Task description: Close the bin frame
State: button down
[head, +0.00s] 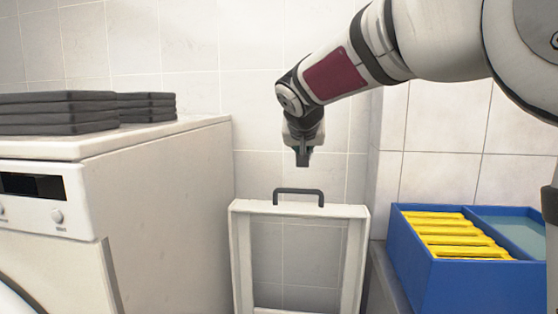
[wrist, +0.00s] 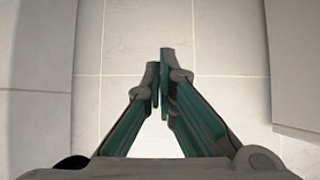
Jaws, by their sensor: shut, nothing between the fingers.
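The bin frame (head: 240,250) is a white upright rectangular frame in the lower middle of the head view. Tiles show through its opening, and its lower part is cut off. A dark grey handle (head: 298,192) stands up from its top bar. My gripper (head: 303,160) hangs pointing down above the handle, apart from it. In the wrist view my gripper (wrist: 160,80) has its fingertips together with nothing between them. The handle cannot be made out in the wrist view.
A white washing machine (head: 170,180) stands left of the frame, with dark folded towels (head: 60,112) on top. A blue box (head: 415,270) with yellow items (head: 455,237) stands to the right on a grey surface. A tiled wall (head: 260,110) is behind.

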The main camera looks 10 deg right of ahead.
aim_at(304, 190)
jog(key=w+f, duration=0.1)
jog(key=f, duration=0.1)
jog(key=w+f+b, duration=0.1)
jog(key=f, duration=0.1)
jog(key=w+d+f, duration=0.1)
jog(key=f, duration=0.1)
jog(key=shift+w, duration=0.3)
jog(key=shift+s+a+f+b, duration=0.15)
jog(key=shift+s+f+b, duration=0.3)
jog(key=shift+s, duration=0.25)
